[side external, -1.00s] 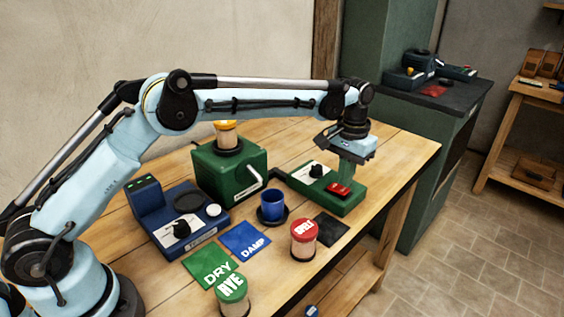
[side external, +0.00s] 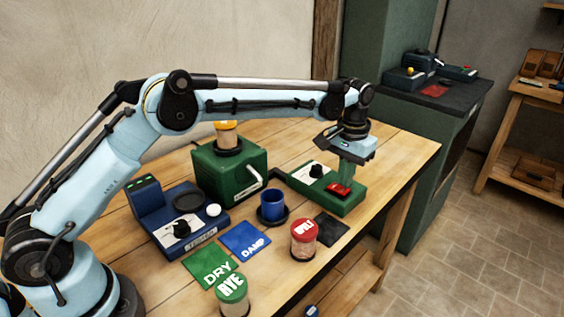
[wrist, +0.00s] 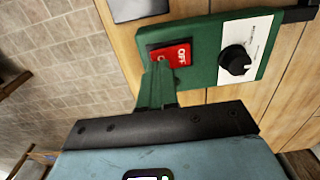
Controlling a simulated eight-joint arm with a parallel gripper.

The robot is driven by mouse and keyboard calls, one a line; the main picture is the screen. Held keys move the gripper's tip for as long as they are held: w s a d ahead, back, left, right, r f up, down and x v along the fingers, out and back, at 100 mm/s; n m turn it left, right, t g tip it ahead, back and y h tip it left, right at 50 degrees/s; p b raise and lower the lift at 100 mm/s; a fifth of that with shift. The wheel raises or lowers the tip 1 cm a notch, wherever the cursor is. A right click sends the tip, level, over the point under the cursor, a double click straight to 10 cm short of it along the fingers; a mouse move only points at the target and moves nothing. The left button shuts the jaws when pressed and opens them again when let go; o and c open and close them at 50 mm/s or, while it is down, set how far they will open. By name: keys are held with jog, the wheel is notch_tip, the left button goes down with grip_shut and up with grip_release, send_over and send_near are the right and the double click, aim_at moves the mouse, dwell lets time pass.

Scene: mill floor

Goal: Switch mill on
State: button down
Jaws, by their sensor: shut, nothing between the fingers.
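The green control box (side external: 327,192) sits at the table's right end. It carries a red rocker switch (side external: 337,191) and a black dial on a white plate. In the wrist view the red switch (wrist: 181,54) reads "OFF". My gripper (wrist: 160,72) is shut and empty, with its fingertips at the near edge of the switch. They seem to touch it or sit just above it; I cannot tell which. The green mill (side external: 230,168), with an orange-topped hopper, stands left of the box, a cable running between them. Its crank side faces the blue cup.
A blue cup (side external: 272,204) on a dark coaster, a blue tester (side external: 177,218), a spelt jar (side external: 303,238) and a rye jar (side external: 232,293) stand nearby. Green DRY (side external: 211,264), blue DAMP (side external: 244,240) and black (side external: 331,229) cards lie flat.

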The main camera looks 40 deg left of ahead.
aim_at(342, 190)
jog(key=shift+f, duration=0.9)
dwell(0.3)
jog(key=shift+r, duration=3.55)
jog(key=shift+r, duration=0.1)
jog(key=s+a+r+t, duration=0.4)
jog(key=s+a+r, duration=0.35)
jog(key=s, duration=0.45)
jog(key=s+a+f+t, duration=0.1)
jog(key=s+a+f, duration=0.1)
jog(key=s, duration=0.4)
jog(key=s+a+f+t, duration=0.1)
jog(key=s+f+t, duration=0.1)
jog(key=s+f, duration=0.2)
jog(key=s, duration=0.3)
jog(key=shift+a, duration=0.35)
